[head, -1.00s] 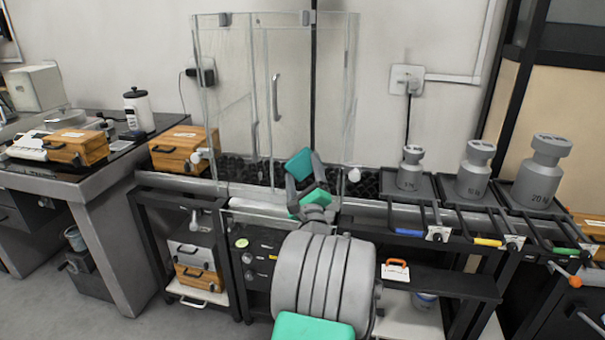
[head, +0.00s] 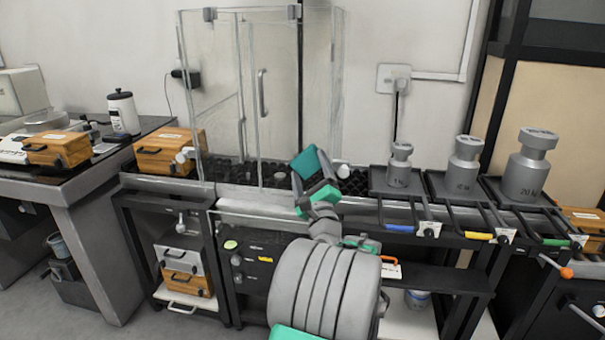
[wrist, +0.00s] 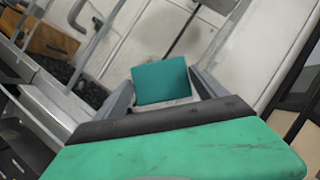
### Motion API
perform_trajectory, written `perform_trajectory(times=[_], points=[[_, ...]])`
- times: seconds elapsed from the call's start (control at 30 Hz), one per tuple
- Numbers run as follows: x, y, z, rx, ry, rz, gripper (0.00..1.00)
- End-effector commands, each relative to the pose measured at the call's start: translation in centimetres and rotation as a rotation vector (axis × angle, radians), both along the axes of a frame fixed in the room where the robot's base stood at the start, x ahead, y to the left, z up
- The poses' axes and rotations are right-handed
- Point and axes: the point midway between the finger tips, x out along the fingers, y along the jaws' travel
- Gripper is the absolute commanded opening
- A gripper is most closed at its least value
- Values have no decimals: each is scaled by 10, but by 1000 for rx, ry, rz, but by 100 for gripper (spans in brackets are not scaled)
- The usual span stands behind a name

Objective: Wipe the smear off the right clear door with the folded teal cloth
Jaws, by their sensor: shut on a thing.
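The folded teal cloth (head: 305,162) is held in my gripper (head: 309,174), low in front of the right part of the clear enclosure. In the wrist view the cloth (wrist: 161,80) is a flat teal square between the two grey fingers (wrist: 165,92). The right clear door (head: 280,75) is a see-through panel with an upright metal handle (head: 262,93). Part of its lower right is hidden by the cloth and gripper. I cannot make out the smear, or tell whether the cloth touches the panel.
Grey weights stand on black trays to the right, the nearest being the smallest weight (head: 399,167). A wooden box (head: 168,153) stands left of the enclosure. The wall behind is plain, with a socket (head: 393,78).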

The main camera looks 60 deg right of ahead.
Motion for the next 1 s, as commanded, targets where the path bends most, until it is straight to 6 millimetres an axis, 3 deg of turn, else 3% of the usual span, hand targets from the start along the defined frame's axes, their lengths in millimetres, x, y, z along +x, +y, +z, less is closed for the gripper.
perform_trajectory(times=[0.2,0.37,0.7,1.0], points=[[-18,-10,-2,0,-1,-2,48],[-18,-8,0,1,-1,0,48],[12,3,3,2,1,3,48],[27,10,3,1,1,5,48]])
